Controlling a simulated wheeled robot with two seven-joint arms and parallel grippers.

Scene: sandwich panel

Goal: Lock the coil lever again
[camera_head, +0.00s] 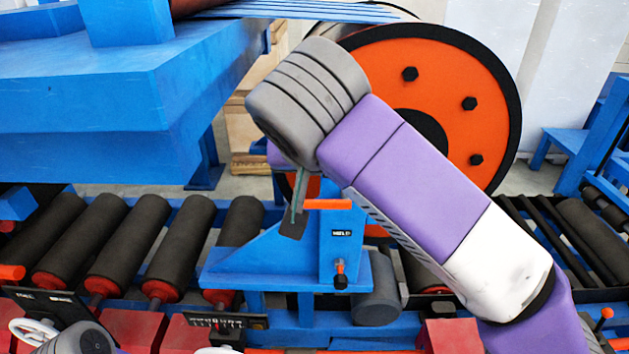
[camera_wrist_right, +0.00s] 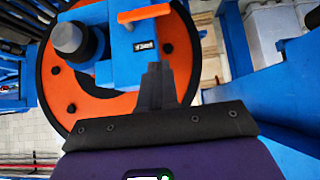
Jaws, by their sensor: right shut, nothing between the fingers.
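The coil lever (camera_head: 328,204) is a short orange bar lying roughly level at the top of a blue bracket (camera_head: 341,232) in front of the coil wheel. In the right wrist view the orange lever (camera_wrist_right: 144,13) shows at the top edge, beside a small dark label. My right gripper (camera_head: 293,218) hangs at the left of the lever, its thin fingers pointing down. They are shut and empty, and appear apart from the lever in the right wrist view (camera_wrist_right: 154,75). Part of a grey arm link of mine shows at the lower left; no left gripper fingers are visible.
The large orange wheel (camera_head: 384,74) with a black rim stands behind my right arm. Dark rollers (camera_head: 119,248) run along both sides. A heavy blue frame (camera_head: 90,110) overhangs at the upper left. A small orange-black knob (camera_head: 340,271) sits low on the bracket.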

